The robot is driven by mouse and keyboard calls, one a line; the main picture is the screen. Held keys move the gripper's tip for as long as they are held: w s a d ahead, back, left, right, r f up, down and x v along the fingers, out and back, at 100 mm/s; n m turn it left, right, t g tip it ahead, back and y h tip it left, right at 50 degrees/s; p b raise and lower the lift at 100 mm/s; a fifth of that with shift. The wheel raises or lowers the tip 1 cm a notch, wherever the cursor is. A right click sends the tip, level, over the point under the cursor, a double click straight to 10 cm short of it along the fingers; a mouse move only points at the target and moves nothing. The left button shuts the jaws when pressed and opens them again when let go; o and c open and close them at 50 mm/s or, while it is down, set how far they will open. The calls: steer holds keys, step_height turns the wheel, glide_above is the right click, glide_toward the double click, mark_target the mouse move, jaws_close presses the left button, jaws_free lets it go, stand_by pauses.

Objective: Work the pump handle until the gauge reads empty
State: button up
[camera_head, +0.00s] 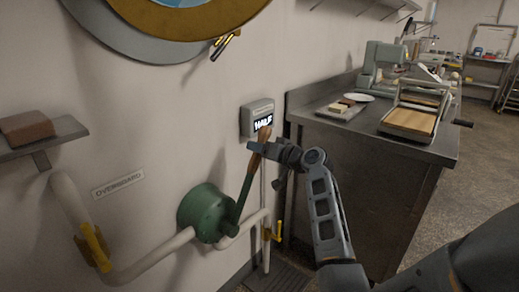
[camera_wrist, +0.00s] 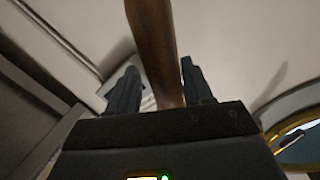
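The pump (camera_head: 205,212) is a round green body on the wall piping. Its handle (camera_head: 243,195) is a green lever with a wooden grip, standing up and leaning slightly right. The gauge (camera_head: 258,113) is a small grey wall box whose display appears to read HALF. My gripper (camera_head: 259,149) is at the wooden grip, below the gauge. In the wrist view, the wooden grip (camera_wrist: 153,40) passes between the two fingers of my gripper (camera_wrist: 160,85). A gap shows beside the left finger; the right finger is close to the wood, and contact is unclear.
Pale pipes with yellow valve levers (camera_head: 94,247) run along the wall beside an OVERBOARD label (camera_head: 118,184). A wall shelf (camera_head: 55,137) holds a brown block at left. A metal counter (camera_head: 400,148) with bakery equipment stands close at right. Open floor lies beyond it.

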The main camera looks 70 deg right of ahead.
steer(key=shift+o, duration=0.9)
steer(key=v, duration=0.8)
stand_by(0.6)
